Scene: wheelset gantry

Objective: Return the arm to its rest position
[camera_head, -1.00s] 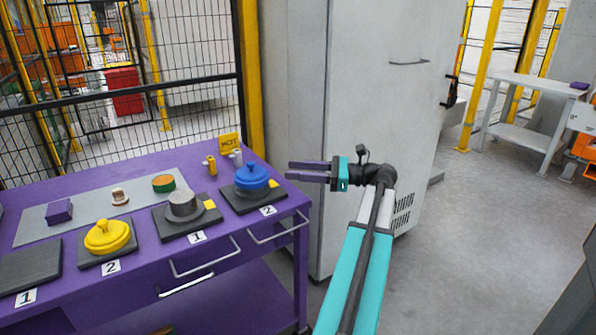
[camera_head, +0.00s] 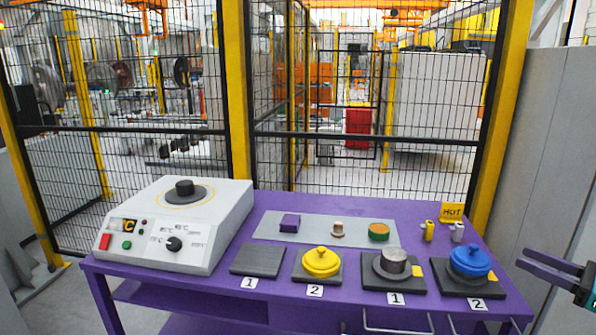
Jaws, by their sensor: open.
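My gripper (camera_head: 548,273) is at the right edge of the view, with its dark jaws pointing left. It is open and holds nothing. It is beside the right end of the purple table (camera_head: 210,290), to the right of the blue lidded piece (camera_head: 470,261), and apart from it. Only the jaws and a bit of the teal wrist show. The rest of my arm is out of view.
The table bears a white heater unit (camera_head: 215,215), a yellow lidded piece (camera_head: 321,262), a grey cylinder (camera_head: 394,262) and a HOT sign (camera_head: 452,212). A grey cabinet (camera_head: 545,140) stands at right. Mesh fencing (camera_head: 370,100) closes the back.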

